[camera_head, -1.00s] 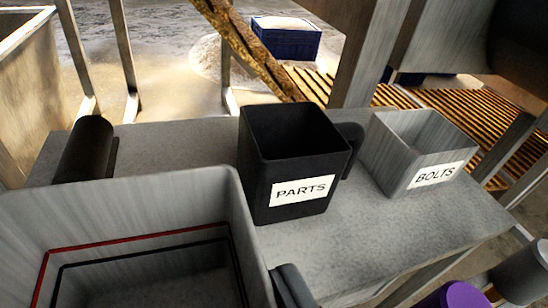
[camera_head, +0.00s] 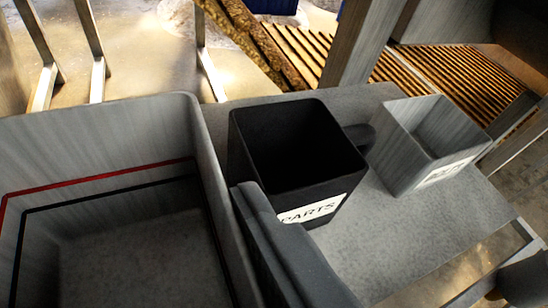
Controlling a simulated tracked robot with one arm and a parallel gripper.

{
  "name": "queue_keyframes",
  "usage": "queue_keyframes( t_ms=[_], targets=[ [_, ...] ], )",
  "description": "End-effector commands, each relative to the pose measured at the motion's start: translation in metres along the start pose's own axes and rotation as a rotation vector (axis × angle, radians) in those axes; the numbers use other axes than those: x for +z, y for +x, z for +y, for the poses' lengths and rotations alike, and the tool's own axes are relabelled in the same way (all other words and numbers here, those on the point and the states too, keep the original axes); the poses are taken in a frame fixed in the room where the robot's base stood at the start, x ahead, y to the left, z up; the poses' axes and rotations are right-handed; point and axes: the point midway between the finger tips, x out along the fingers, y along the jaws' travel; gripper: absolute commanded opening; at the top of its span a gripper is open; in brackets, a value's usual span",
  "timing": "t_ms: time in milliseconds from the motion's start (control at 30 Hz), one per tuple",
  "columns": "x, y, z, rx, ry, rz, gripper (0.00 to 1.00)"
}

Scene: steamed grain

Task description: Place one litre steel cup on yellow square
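A large, open grey steel container (camera_head: 75,145), apparently the one litre cup, fills the lower left close to the camera. I look down into it. A red line and a black line run around its inner walls, and it looks empty. A dark grey bar (camera_head: 290,255), seemingly its handle, slants down along the outside of its right wall. I cannot make out any fingers of my gripper. No yellow square shows.
A black square container labelled PARTS (camera_head: 325,190) stands just right of the steel one on a grey table (camera_head: 385,240). A grey container with a BOLTS label (camera_head: 405,165) stands farther right. Wooden slats (camera_head: 440,85) lie behind. The table's right front is bare.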

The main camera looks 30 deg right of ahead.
Motion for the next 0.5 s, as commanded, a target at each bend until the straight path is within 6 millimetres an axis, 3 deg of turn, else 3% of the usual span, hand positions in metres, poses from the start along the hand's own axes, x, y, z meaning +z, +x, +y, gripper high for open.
queue_keyframes(
  t_ms=[233,500],
  targets=[
    [-0.056,0.040,0.005,0.000,0.002,0.016,0.26],
    [-0.091,0.056,0.013,0.002,0.002,0.012,0.26]
  ],
)
